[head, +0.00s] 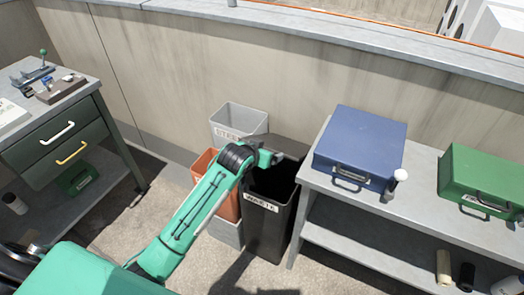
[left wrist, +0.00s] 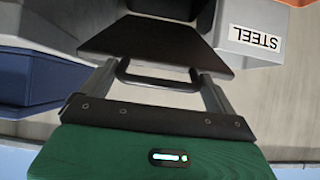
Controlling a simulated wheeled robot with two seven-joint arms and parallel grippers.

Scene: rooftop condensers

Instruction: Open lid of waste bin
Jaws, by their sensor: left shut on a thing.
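The dark waste bin (head: 266,225), with a white WASTE label, stands on the floor left of the right-hand bench. Its dark grey lid (head: 292,146) is raised and tilted up at the back, and the black inside of the bin shows below it. My left gripper (head: 274,157) is at the lid, above the bin opening. In the left wrist view, the fingers of my left gripper (left wrist: 163,92) are shut on the lid's dark bar handle (left wrist: 160,82); the lid panel (left wrist: 155,42) lies just beyond. My right gripper is not in view.
A grey STEEL bin (head: 238,118) and an orange bin (head: 204,168) stand left of the waste bin. The bench (head: 318,175) at right holds a blue case (head: 360,142) and a green case (head: 485,180). A wall (head: 300,70) stands behind. A drawer bench (head: 92,92) is at left.

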